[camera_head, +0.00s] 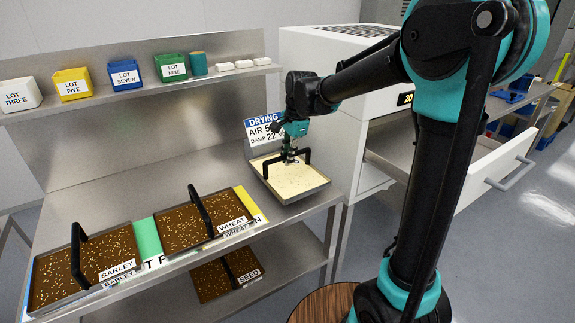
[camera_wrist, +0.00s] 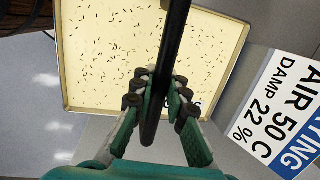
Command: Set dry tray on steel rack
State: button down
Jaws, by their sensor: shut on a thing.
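The dry tray (camera_head: 290,182) is a shallow steel tray with a pale cream bed dotted with small dark grains and a black bar handle. It is at the right end of the steel rack's (camera_head: 180,262) upper surface, and it fills much of the wrist view (camera_wrist: 110,60). My gripper (camera_head: 289,157) is above the tray, its fingers shut on the black handle (camera_wrist: 158,100). The tray looks roughly level. I cannot tell whether its underside touches the rack. The label on the tray is mostly hidden behind the gripper in the wrist view.
Barley (camera_head: 80,266) and wheat (camera_head: 190,228) trays lie left on the rack, a seed tray (camera_head: 226,274) below. A drying sign (camera_head: 264,131) stands behind the dry tray. Lot boxes (camera_head: 124,74) line the top shelf. A white cabinet's drawer (camera_head: 490,180) is open at right.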

aim_at(287, 173)
jog(key=shift+f, duration=1.45)
jog(key=c, duration=1.5)
grip_release()
jog(key=shift+f, duration=0.1)
jog(key=shift+c, duration=0.2)
notch_tip(287, 173, up, 12)
jog(key=d, duration=0.2)
jog(key=s+d+f+n+t+h, duration=0.1)
jog(key=s+d+f+n+t, duration=0.2)
jog(key=s+d+f+n, duration=0.8)
jog(key=s+d+f, duration=0.9)
jog(key=f, duration=0.1)
jog(key=shift+d+f+h, duration=0.25)
jog(key=shift+f+h, duration=0.1)
jog(key=shift+h, duration=0.05)
